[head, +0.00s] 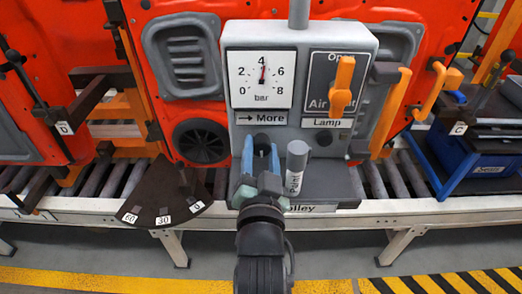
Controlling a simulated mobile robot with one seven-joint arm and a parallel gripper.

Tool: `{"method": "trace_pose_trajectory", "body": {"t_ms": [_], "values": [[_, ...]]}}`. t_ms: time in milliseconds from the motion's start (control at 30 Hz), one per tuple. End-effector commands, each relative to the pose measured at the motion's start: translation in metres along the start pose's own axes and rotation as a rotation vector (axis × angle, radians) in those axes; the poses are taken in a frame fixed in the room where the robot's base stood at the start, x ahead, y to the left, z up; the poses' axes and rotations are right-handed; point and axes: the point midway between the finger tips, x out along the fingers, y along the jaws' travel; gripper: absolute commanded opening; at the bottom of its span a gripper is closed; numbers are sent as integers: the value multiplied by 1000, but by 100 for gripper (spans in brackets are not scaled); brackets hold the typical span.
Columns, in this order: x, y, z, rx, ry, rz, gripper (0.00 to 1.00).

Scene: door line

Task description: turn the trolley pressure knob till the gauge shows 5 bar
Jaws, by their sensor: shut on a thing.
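The trolley (368,35) is a grey panel box in front of an orange door. Its white square gauge (243,95) is marked 0 to 8 bar, and the thin needle points almost straight up, at about 4. Below the gauge is a label with an arrow to the right and "More". My gripper (262,158) is just under this label, its fingers shut on the dark pressure knob (262,141). The fingers hide most of the knob, so its turn angle cannot be read.
An orange air lever (343,88) stands upright right of the gauge, above a lamp label. A grey marked cylinder (296,168) stands close right of my gripper. Orange handles (391,112) are further right. A dark angle plate (163,193) sits lower left, and a blue bin (445,165) is at right.

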Motion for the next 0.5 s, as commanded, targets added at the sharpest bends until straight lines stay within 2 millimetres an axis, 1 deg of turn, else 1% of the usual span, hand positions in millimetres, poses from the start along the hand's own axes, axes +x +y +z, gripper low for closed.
{"method": "trace_pose_trajectory", "body": {"t_ms": [200,500], "values": [[0,0,0,116,-1,2,0],[0,0,0,185,-1,2,0]]}}
